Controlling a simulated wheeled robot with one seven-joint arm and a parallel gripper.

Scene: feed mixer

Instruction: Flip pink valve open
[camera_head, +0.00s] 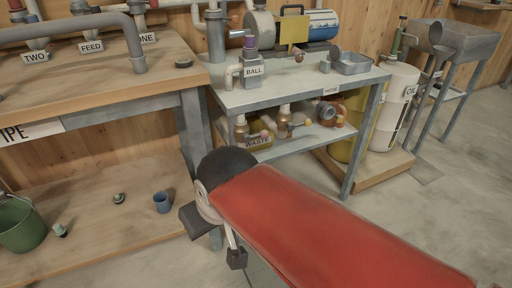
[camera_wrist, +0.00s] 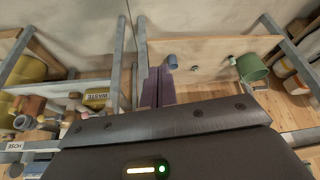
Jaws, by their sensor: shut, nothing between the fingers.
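I see no clearly pink valve in either view. The nearest in colour is a purple part (camera_head: 250,42) on top of the grey fixture labelled BALL (camera_head: 252,77), on the grey bench; I cannot tell whether it is the valve. My gripper (camera_head: 237,259) hangs low in front of the bench, well below and apart from that fixture. In the wrist view its two fingers (camera_wrist: 155,88) lie together, shut and empty. My red arm hides part of the floor.
A wooden workbench (camera_head: 100,75) stands left. A green bucket (camera_head: 20,225) and blue cup (camera_head: 162,202) sit on its low board. Floor at right is partly clear.

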